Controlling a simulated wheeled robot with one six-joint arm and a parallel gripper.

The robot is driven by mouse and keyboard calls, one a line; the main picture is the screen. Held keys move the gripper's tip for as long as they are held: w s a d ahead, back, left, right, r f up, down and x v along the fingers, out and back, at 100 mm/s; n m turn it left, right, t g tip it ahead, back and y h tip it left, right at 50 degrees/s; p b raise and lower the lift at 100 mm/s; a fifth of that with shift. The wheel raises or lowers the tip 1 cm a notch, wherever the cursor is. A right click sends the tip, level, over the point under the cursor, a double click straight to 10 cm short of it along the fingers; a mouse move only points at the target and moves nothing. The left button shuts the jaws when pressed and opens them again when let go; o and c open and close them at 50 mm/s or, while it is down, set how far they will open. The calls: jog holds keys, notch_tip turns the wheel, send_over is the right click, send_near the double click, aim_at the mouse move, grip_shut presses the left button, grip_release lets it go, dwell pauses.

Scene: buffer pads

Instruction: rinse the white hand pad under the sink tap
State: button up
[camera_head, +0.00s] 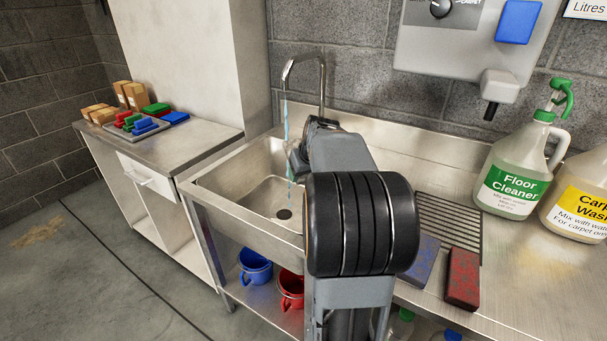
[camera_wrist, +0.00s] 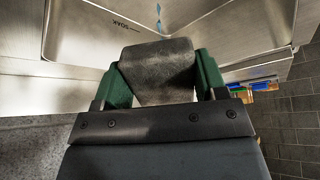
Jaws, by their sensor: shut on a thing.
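My gripper (camera_wrist: 160,78) is shut on the hand pad (camera_wrist: 157,70), which looks dull grey between the two green fingers. In the head view, my arm reaches over the sink basin (camera_head: 225,185) and largely hides the gripper and pad. The tap (camera_head: 321,75) is running, and a thin blue stream (camera_head: 286,120) falls towards the drain (camera_head: 283,213). In the wrist view, the water (camera_wrist: 158,14) shows beyond the pad's far edge, with a gap between them. The head view does not make clear whether water touches the pad.
A blue pad (camera_head: 424,262) and a red pad (camera_head: 463,279) lie on the drainboard (camera_head: 448,218). A floor cleaner bottle (camera_head: 514,178) stands to the right. A side counter (camera_head: 200,135) at left holds boxes and coloured pads. Blue (camera_head: 255,268) and red (camera_head: 291,288) buckets sit below the sink.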

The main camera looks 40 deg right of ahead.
jog(key=w+d+p, duration=0.4)
jog(key=w+p, duration=0.1)
jog(key=w, duration=0.4)
jog(key=shift+w+d, duration=0.15)
jog(key=shift+d, duration=0.05)
dwell(3.7)
jog(key=s+a+b, duration=0.1)
jog(key=s, duration=0.2)
jog(key=s+a+b, duration=0.1)
jog(key=s+b, duration=0.1)
jog(key=s, duration=0.1)
jog(key=s+a+b, duration=0.1)
jog(key=s+b, duration=0.1)
jog(key=s, duration=0.1)
jog(key=shift+s, duration=0.2)
jog(key=shift+s+a+b, duration=0.3)
jog(key=shift+s+b, duration=0.15)
jog(key=shift+s, duration=0.3)
jog(key=shift+w+r, duration=0.1)
